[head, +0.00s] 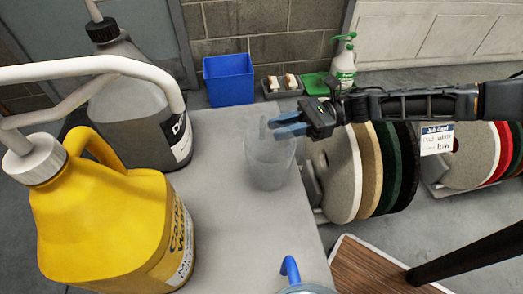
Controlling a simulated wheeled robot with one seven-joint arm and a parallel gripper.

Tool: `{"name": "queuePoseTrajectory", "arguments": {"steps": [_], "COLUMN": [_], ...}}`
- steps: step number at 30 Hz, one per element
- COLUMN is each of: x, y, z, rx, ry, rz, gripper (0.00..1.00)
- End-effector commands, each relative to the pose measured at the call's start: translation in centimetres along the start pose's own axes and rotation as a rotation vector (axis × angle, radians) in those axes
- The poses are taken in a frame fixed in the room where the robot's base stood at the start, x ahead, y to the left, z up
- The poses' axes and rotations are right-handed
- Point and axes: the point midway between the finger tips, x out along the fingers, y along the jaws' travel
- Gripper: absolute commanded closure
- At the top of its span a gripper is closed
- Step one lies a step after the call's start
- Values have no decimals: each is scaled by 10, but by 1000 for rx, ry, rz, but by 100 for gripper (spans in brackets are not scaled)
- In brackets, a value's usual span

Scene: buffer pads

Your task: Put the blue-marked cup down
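A cup with a blue, hooked, upright handle (290,268) is at the bottom edge of the head view. Only its handle and part of its rim show, and its base is cut off, so I cannot tell what it rests on. A translucent grey cup (272,168) stands upright on the grey tabletop (220,235), with a grey upright strip at its back. My gripper (272,128), with blue fingers, reaches in from the right above this grey cup. Its fingertips are a little apart, near the strip, with nothing seen between them. Whether they touch the strip is unclear.
A yellow jug (110,220) and a grey jug (130,95) crowd the left of the tabletop. Round pads (345,175) stand in a rack to the right. A blue bin (228,80) and a spray bottle (344,62) are behind. The near middle tabletop is clear.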

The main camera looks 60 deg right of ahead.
Motion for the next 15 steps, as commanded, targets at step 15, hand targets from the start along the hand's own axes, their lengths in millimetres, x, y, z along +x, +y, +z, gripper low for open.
{"name": "queuePoseTrajectory", "arguments": {"steps": [15], "x": [63], "y": [4], "z": [2], "rx": [3], "ry": [-3], "rz": [1], "gripper": [74]}}
